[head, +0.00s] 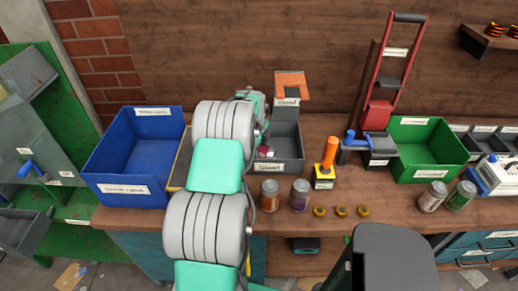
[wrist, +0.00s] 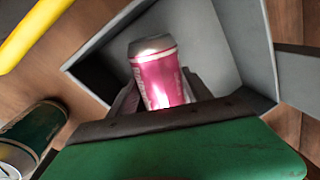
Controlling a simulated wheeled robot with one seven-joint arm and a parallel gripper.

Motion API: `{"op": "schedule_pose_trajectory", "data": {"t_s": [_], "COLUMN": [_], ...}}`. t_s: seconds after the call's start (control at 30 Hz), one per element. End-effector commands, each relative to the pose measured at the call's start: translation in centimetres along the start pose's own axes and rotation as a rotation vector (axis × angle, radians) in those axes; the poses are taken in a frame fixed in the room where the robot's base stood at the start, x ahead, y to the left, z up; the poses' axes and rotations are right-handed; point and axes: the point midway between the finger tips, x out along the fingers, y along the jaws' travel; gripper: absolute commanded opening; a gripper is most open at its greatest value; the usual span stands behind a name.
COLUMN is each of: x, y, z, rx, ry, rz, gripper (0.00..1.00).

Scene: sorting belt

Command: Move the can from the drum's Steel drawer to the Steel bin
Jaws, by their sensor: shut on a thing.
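The can (wrist: 160,75) is pink with a silver rim. My gripper (wrist: 160,95) is shut on it, one finger on each side, in the wrist view. The grey Steel bin (wrist: 238,35) surrounds the can in that view. In the head view the Steel bin (head: 289,166) stands at the bench's middle, and a small part of the can (head: 265,152) shows inside its outline beside my arm. Whether the can touches the bin floor I cannot tell. My gripper is mostly hidden behind my arm in the head view. The drum (head: 32,130) stands at the far left; its labels are too small to read.
A blue bin (head: 125,190) stands left of the Steel bin and a green bin (head: 432,177) to the right. Two cans, brown (head: 270,196) and purple (head: 300,195), stand in front. An orange-handled device (head: 328,165) is close on the right. A green can (wrist: 35,135) shows in the wrist view.

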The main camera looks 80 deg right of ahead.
Motion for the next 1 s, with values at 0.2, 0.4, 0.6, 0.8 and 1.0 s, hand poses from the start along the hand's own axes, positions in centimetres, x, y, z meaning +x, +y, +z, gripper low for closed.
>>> {"op": "schedule_pose_trajectory", "data": {"t_s": [0.2,0.4,0.6,0.8,1.0], "x": [0.7,1.2,1.2,1.2,0.2], "y": [0.2,0.3,0.3,0.3,0.1], "z": [0.0,0.0,0.0,0.0,0.0], "rx": [0.0,0.0,0.0,0.0,0.0], "ry": [0.0,0.0,0.0,0.0,0.0], "rz": [0.001,0.001,0.001,0.001,0.0], "gripper": [0.2,0.2,0.62,0.67,0.67]}}
